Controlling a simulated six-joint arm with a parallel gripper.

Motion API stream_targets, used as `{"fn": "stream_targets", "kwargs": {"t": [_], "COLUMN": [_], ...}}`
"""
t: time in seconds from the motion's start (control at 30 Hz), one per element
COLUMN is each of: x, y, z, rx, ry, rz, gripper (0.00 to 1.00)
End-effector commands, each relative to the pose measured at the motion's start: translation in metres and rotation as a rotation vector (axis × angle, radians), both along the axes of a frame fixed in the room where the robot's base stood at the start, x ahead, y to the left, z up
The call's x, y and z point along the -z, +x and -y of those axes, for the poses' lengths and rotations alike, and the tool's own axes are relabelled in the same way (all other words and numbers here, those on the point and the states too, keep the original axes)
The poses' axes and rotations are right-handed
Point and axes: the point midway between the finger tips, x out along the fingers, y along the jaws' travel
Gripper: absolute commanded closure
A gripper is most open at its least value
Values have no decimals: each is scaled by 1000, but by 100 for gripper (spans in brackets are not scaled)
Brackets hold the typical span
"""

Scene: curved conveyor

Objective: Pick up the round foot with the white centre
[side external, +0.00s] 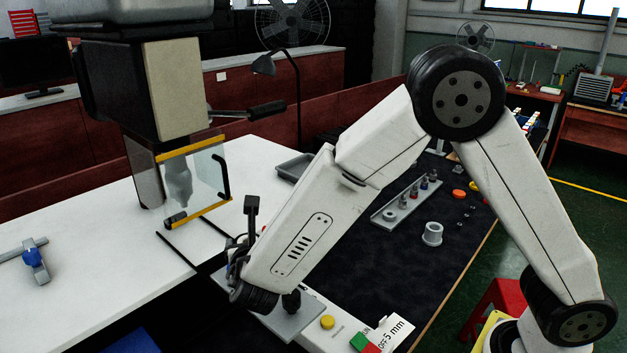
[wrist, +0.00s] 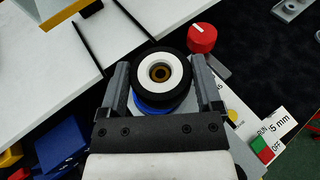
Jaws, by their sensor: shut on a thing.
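The round foot (wrist: 146,88) has a black outer ring, a white ring inside it and a brown-gold middle, and shows in the wrist view. My gripper (wrist: 160,80) has one finger on each side of it and is shut on it. A blue round thing (wrist: 155,108) shows just below the foot, partly hidden by it and the gripper. In the side external view my gripper (side external: 238,265) is low at the near edge of the white table, and the foot cannot be made out there.
A red knob (wrist: 202,37) stands just beyond the right finger. A panel with green and red switches (side external: 365,342) and a yellow button (side external: 327,322) lies right of the gripper. A clear guard with yellow edges (side external: 207,175) stands behind. Blue blocks (wrist: 62,142) lie at left.

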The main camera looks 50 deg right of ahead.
Motion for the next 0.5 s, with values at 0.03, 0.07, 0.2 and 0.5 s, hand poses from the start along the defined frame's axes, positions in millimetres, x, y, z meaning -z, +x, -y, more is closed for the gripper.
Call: {"fn": "stream_targets", "kwargs": {"t": [0.03,0.07,0.2,0.5], "x": [-8,-12,-29,-54], "y": [-5,-8,-22,-65], "z": [0,1,4,14], "rx": [-1,-2,-2,-3], "ry": [2,2,2,1], "rz": [4,4,4,3], "gripper": [77,77,77,77]}}
